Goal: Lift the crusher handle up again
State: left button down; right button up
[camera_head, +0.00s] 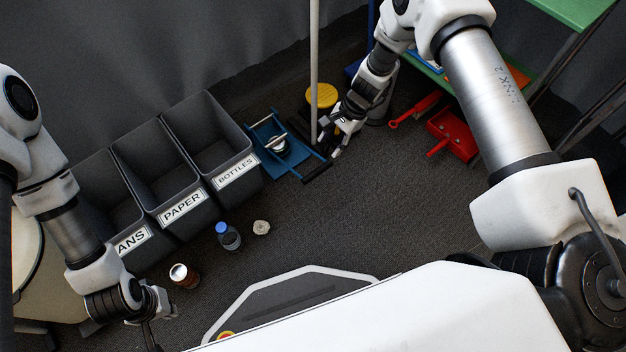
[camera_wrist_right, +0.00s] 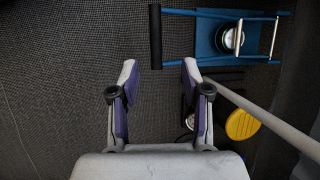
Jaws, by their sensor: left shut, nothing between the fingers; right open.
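The blue can crusher (camera_head: 267,134) stands on the floor right of the bins, with a silver round can end (camera_head: 277,144) in it. Its handle ends in a black crossbar (camera_head: 318,172), which sticks out toward the front. In the right wrist view the crusher (camera_wrist_right: 207,38) is at the upper right and the black handle grip (camera_wrist_right: 155,38) is upright at the top middle. My right gripper (camera_head: 338,142) is open and empty beside the crusher; its fingers (camera_wrist_right: 160,75) point at the grip, apart from it. My left gripper (camera_head: 152,334) is shut and empty at the lower left.
Three dark bins, for cans, paper (camera_head: 181,206) and bottles (camera_head: 236,171), stand at left. A bottle with a blue cap (camera_head: 228,237), a brown can (camera_head: 183,275) and a pale crumpled piece (camera_head: 261,227) lie in front. A pale pole (camera_head: 314,70) rises beside the crusher. Red tools (camera_head: 455,132) lie right.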

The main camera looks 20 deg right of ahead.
jog(key=b, duration=0.2)
send_near(320, 169)
jog(key=f, duration=0.2)
jog(key=b+x, duration=0.1)
jog(key=x, duration=0.2)
jog(key=b+x, duration=0.2)
jog(key=x, duration=0.2)
jog(key=shift+a+b, duration=0.3)
jog(key=shift+a, duration=0.1)
pick_arm(q)
notch_tip(320, 169, down, 8)
jog(key=shift+f, duration=0.15)
pick_arm(e)
jog(key=shift+r, duration=0.15)
grip_shut()
